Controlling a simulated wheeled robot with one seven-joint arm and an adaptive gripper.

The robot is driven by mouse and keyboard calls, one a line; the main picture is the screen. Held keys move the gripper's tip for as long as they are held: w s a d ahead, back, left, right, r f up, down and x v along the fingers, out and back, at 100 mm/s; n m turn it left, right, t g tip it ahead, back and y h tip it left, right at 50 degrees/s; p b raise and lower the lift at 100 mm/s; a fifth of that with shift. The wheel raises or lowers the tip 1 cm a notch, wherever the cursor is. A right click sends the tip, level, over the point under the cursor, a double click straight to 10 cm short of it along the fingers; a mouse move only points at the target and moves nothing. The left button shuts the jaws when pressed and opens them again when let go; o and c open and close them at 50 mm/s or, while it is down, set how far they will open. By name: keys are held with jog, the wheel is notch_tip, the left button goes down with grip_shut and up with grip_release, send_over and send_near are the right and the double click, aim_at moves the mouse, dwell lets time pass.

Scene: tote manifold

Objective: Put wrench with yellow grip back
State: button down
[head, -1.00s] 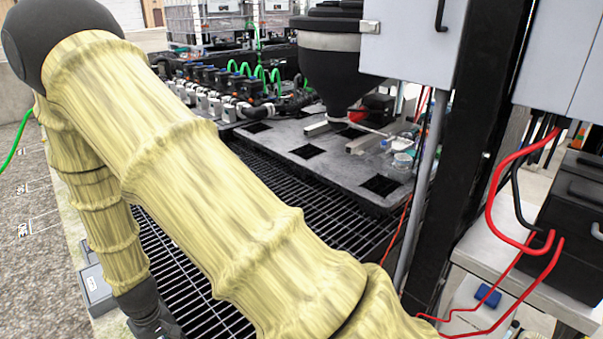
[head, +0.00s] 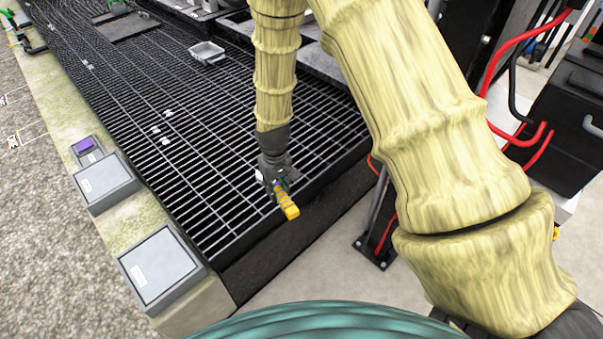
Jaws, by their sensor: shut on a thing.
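My gripper (head: 274,180) hangs at the end of my sleeved arm near the middle of the head view. It is shut on the wrench with the yellow grip (head: 289,205). The yellow grip sticks out below the fingers, toward the lower right. The rest of the wrench is hidden by the gripper. The wrench shows over the near edge of the black grating; its height above it is hard to tell.
Black floor grating (head: 190,150) spreads behind and left of the gripper. Grey boxes (head: 157,265) sit on the concrete kerb at left. A small grey tray (head: 207,53) lies on the grating. A black post base (head: 376,250) and red cables (head: 515,150) are at right.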

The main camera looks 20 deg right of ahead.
jog(key=w+d+f+n+b, duration=0.2)
jog(key=w+d+f+n, duration=0.1)
jog(key=w+d+f, duration=0.3)
jog(key=shift+w+f+b, duration=0.25)
jog(key=shift+f+b, duration=0.65)
jog(key=shift+w+f+b, duration=0.2)
jog(key=shift+f+b, duration=0.65)
jog(key=shift+w+f+b, duration=0.25)
jog(key=shift+f+b, duration=0.65)
jog(key=shift+f, duration=0.65)
jog(key=c, duration=1.1)
grip_release()
jog(key=shift+o, duration=0.2)
jog(key=shift+r, duration=0.1)
